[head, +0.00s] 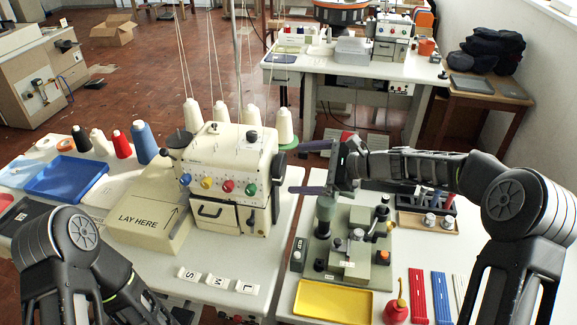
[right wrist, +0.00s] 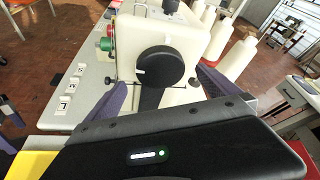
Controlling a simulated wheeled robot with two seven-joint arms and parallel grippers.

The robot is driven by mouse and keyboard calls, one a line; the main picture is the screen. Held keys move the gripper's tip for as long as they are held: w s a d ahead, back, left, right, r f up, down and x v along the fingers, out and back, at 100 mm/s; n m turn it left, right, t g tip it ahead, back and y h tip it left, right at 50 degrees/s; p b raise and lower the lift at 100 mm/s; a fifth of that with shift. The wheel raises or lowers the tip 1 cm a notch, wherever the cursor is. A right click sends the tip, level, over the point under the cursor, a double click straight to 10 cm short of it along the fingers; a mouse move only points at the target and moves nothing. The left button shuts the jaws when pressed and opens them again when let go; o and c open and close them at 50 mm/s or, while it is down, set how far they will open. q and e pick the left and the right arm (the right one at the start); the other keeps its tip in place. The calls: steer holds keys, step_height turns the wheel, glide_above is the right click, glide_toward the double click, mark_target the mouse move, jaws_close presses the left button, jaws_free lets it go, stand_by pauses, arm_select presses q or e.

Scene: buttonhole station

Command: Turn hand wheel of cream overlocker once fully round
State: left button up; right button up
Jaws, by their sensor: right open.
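The cream overlocker (head: 228,170) stands on the left white table, with coloured dials on its front. Its black hand wheel (right wrist: 160,68) faces the camera in the right wrist view, with a white mark at its left edge. In the head view the wheel shows edge-on as a dark strip (head: 278,174) on the machine's right side. My right gripper (head: 302,168) is open just right of the wheel, fingers pointing at it. In the right wrist view the wheel appears between the two spread fingers (right wrist: 163,88), with no contact visible. My left gripper is out of view.
A block marked LAY HERE (head: 150,218), a blue tray (head: 66,178) and thread cones lie left of the overlocker. A grey-green machine (head: 345,245) and yellow tray (head: 333,298) sit on the right table, below my right arm. Size tiles (head: 218,282) lie in front.

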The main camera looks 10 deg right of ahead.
mark_target(284, 168)
steer(key=shift+p+x, duration=0.45)
steer(key=shift+x, duration=1.8)
steer(key=shift+c, duration=0.3)
steer(key=c, duration=1.2)
